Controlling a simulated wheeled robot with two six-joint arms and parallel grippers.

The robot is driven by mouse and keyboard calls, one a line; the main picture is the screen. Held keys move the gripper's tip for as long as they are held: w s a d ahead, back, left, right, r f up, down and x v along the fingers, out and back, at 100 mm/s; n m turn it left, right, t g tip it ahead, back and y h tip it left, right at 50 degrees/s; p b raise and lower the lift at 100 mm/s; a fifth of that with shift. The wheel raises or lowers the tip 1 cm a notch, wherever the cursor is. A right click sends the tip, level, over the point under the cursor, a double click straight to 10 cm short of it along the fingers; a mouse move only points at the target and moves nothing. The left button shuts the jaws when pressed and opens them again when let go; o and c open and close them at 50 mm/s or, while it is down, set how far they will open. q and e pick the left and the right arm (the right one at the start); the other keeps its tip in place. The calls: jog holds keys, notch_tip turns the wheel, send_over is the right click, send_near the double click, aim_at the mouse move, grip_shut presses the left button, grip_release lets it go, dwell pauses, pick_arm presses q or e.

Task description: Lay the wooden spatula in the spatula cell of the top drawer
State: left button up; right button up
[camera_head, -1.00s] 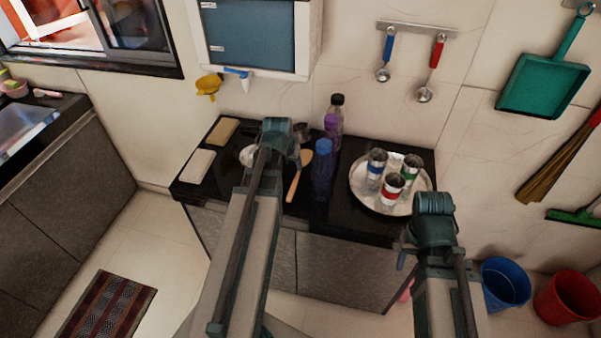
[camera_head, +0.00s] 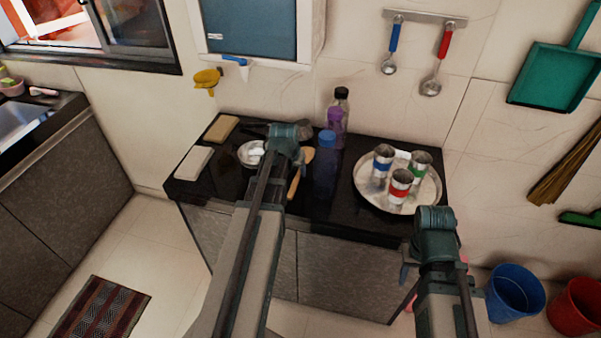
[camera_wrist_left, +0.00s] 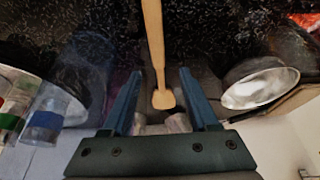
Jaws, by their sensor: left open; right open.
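The wooden spatula (camera_head: 294,186) lies on the black counter (camera_head: 225,185), left of the blue bottle. My left gripper (camera_head: 290,151) is above its far end and hides part of it. In the left wrist view the spatula (camera_wrist_left: 153,40) runs from the top edge to a wider end lying between the open fingers of my left gripper (camera_wrist_left: 160,73). I cannot tell whether they touch it. My right gripper (camera_head: 420,250) is open, in front of the counter's right end; its fingertips are hard to see. No open drawer or spatula cell shows; grey front panels (camera_head: 325,268) are below the counter.
A blue bottle (camera_head: 325,165) and a purple bottle (camera_head: 336,125) stand right of the spatula. A metal bowl (camera_head: 251,153) sits left of my left gripper. A round tray (camera_head: 368,197) with three metal cups is at the right. Two buckets (camera_head: 515,293) stand on the floor.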

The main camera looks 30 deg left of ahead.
aim_at(296, 178)
pick_arm(q)
jog(key=b+x, duration=0.3)
jog(key=x, duration=0.1)
jog(key=shift+f, duration=0.25)
jog(key=shift+r, duration=0.1)
grip_shut()
